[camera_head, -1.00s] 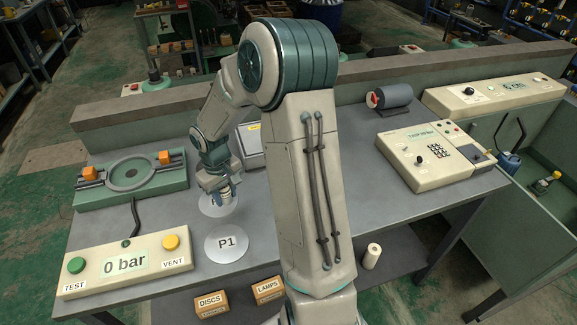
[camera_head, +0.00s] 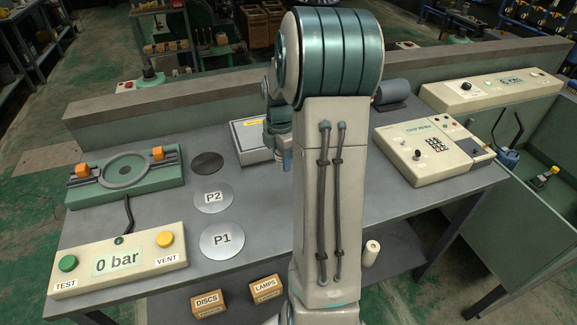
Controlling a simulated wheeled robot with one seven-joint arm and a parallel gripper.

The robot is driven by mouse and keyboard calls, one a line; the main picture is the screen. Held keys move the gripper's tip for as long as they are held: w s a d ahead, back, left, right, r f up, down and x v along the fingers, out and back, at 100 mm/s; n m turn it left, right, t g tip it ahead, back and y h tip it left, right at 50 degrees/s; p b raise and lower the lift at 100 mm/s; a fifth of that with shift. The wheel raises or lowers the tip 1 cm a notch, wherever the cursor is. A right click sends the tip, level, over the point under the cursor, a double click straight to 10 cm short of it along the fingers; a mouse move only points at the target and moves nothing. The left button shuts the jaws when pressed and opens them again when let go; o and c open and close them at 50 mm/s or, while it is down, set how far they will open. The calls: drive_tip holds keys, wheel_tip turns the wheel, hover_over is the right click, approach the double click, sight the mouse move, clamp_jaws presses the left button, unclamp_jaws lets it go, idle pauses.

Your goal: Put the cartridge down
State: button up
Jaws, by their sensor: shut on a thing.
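My gripper is hidden behind my own upright arm link; only the teal wrist just above it shows, left of that link, over the middle of the bench. I cannot see the jaws or what they hold. No cartridge shows. The P1 disc (camera_head: 222,241) and the P2 disc (camera_head: 213,197) lie bare on the bench top, with a dark round spot (camera_head: 207,162) behind them.
A control box reading 0 bar (camera_head: 118,262) and a green ring fixture (camera_head: 125,172) with orange clamps stand at left. A keypad unit (camera_head: 434,150) stands at right, beside an open bin (camera_head: 520,200). Bench space (camera_head: 262,205) is clear right of the discs.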

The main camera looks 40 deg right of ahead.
drive_tip(key=s+d+r+n, duration=0.2)
drive_tip(key=d+n, duration=0.2)
drive_tip(key=p, duration=0.1)
hover_over(261, 195)
wheel_tip(261, 195, down, 7)
drive_tip(key=shift+f, duration=0.1)
drive_tip(key=shift+f+p, duration=0.45)
drive_tip(key=shift+f, duration=1.55)
drive_tip(key=shift+f, duration=0.1)
drive_tip(key=shift+f, duration=0.15)
drive_tip(key=o, duration=1.1)
drive_tip(key=shift+r, duration=0.2)
